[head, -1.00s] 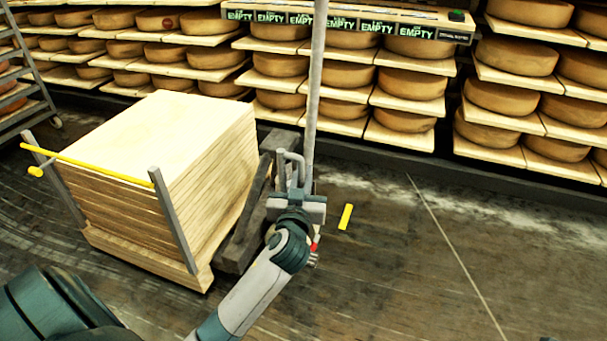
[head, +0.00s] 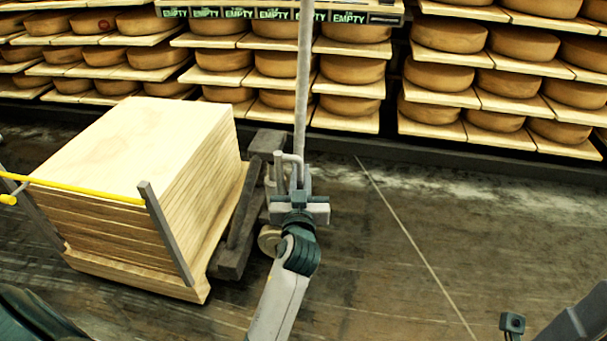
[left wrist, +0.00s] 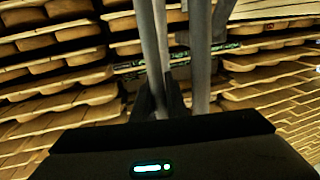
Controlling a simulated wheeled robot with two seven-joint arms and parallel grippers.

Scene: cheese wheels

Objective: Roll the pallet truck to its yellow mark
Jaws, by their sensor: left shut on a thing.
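A long grey pole (head: 303,80) stands almost upright in the middle of the head view. My left gripper (head: 298,190) is at its lower part and shut on it. In the left wrist view two grey bars rise side by side, and the dark fingers (left wrist: 160,100) close around the left one (left wrist: 153,45). The pallet truck's dark low body (head: 235,240) and a round wheel (head: 269,240) show just left of my gripper. The yellow floor mark does not show now; I cannot tell what hides it.
A stack of pale boards (head: 140,150) with grey posts and a yellow bar (head: 90,190) stands close on the left. Shelves of cheese wheels (head: 450,35) line the back behind a dark kerb. The floor (head: 420,240) to the right is open, crossed by a pale line.

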